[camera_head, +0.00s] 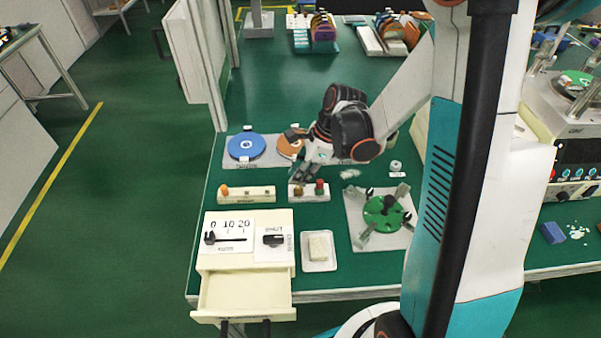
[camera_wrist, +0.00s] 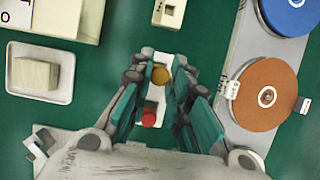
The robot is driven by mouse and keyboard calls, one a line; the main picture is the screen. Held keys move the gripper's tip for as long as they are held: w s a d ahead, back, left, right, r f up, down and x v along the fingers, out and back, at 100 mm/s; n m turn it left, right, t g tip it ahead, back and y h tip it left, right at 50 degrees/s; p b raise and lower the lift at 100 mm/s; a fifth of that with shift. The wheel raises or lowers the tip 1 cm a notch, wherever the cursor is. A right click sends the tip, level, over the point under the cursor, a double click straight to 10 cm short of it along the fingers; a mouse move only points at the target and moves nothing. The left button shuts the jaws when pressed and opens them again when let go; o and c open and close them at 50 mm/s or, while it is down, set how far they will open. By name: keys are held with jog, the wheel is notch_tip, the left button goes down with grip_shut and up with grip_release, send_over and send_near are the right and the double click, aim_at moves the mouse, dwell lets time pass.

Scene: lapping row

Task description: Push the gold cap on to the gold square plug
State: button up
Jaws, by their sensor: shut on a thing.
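My gripper (camera_head: 303,175) reaches down over the small white plug block (camera_head: 309,198). In the wrist view my gripper (camera_wrist: 163,67) has its fingers either side of a round gold cap (camera_wrist: 161,75) and is shut on it. The cap is over the block's end nearest the other rack. The gold square plug cannot be made out; the cap and fingers hide that spot, so I cannot tell whether the cap touches or sits on it. A red piece (camera_wrist: 148,119) stands on the same block, also seen in the head view (camera_head: 319,186).
A white rack (camera_head: 246,195) with an orange piece stands to the left. A blue disc (camera_head: 245,146) and an orange disc (camera_wrist: 267,95) lie behind. A tray (camera_head: 319,264) with a pale block, a green plate fixture (camera_head: 383,213) and an open drawer (camera_head: 243,297) are nearer.

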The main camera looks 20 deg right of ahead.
jog(key=shift+f+b, duration=1.1)
jog(key=shift+f, duration=0.15)
jog(key=o, duration=0.8)
jog(key=v, duration=1.2)
jog(key=shift+r, duration=0.1)
